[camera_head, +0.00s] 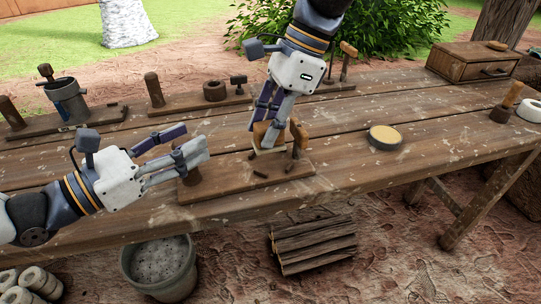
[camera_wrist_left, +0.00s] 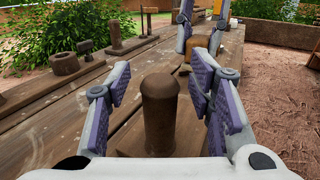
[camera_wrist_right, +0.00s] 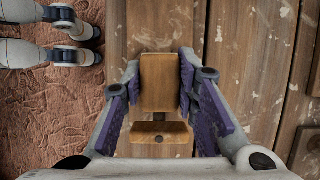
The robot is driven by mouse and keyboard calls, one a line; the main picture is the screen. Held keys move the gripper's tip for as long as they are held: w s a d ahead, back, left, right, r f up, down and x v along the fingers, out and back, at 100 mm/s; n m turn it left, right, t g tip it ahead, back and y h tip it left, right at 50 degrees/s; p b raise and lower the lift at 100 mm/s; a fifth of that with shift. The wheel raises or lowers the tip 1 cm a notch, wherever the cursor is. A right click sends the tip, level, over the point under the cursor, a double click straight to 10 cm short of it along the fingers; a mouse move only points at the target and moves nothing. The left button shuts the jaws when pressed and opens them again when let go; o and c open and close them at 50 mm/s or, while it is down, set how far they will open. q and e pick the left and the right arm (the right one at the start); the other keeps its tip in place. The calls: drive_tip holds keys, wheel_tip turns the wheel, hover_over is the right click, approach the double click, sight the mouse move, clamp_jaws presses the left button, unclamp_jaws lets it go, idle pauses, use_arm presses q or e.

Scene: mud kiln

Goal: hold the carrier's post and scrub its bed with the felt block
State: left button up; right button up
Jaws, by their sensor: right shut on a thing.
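The carrier (camera_head: 235,190) is a wooden board at the front edge of the bench, with several dark bits on its bed. Its brown post (camera_wrist_left: 160,115) stands upright at the carrier's left end, largely hidden by my left gripper in the head view. My left gripper (camera_head: 191,142) is open, with a finger on either side of the post and gaps visible in the left wrist view. My right gripper (camera_head: 266,130) is shut on the felt block (camera_wrist_right: 160,83), a wooden block with a pale underside, over the carrier's bed. Whether the felt touches the bed I cannot tell.
Behind stand a board with a grey pot (camera_head: 67,100) and a board with a post and dark ring (camera_head: 215,90). A round yellow-topped tin (camera_head: 385,137) sits to the right. A wooden drawer box (camera_head: 470,63) is at the back right. The bench between them is clear.

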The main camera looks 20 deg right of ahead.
use_arm(q)
drive_tip(key=shift+a, duration=0.1)
drive_tip(key=v, duration=1.1)
drive_tip(key=shift+s+a, duration=0.25)
drive_tip(key=shift+a, duration=0.2)
use_arm(e)
drive_tip(key=shift+a, duration=0.1)
